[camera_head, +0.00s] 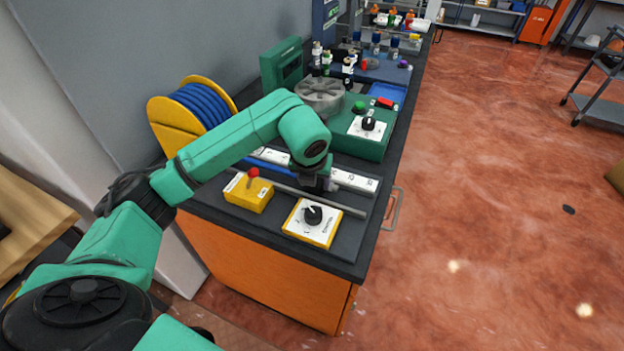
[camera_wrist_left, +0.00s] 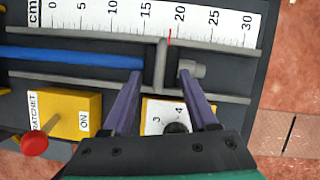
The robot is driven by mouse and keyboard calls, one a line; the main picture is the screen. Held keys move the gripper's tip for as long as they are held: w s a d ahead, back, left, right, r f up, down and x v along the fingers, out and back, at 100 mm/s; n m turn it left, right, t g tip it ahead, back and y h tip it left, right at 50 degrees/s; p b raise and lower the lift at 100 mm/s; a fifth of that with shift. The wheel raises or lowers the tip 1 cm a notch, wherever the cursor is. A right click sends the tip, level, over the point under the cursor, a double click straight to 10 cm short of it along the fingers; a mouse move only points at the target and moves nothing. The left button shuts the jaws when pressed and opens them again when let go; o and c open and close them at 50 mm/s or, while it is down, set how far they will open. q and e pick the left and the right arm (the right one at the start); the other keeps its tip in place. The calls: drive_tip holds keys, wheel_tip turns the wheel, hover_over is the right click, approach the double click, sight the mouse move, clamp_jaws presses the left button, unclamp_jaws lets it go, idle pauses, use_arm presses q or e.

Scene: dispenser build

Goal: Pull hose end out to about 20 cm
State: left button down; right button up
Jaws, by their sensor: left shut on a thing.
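The blue hose (camera_wrist_left: 75,55) lies straight along a grey rail channel beside a white centimetre scale (camera_wrist_left: 115,15) in the left wrist view. It ends in a grey hose end (camera_wrist_left: 161,62) with a crosspiece and a short stub to the right. A red line beside the crosspiece stands between 15 and 20, nearer 20. My left gripper (camera_wrist_left: 163,72) has its purple fingers on either side of the crosspiece and is shut on the hose end. In the head view my left gripper (camera_head: 316,184) is over the rail, mostly hiding the hose end. My right gripper is out of view.
A yellow ratchet box (camera_head: 248,193) with a red lever is left of the gripper; its label reads ON. A yellow box with a black knob (camera_head: 313,214) is in front. The yellow hose reel (camera_head: 170,113) stands behind my arm. The bench's right edge is close.

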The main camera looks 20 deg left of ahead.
use_arm(q)
drive_tip(key=shift+d, duration=0.65)
drive_tip(key=shift+c, duration=0.5)
unclamp_jaws()
drive_tip(key=shift+d, duration=0.15)
drive_tip(key=shift+r, duration=0.1)
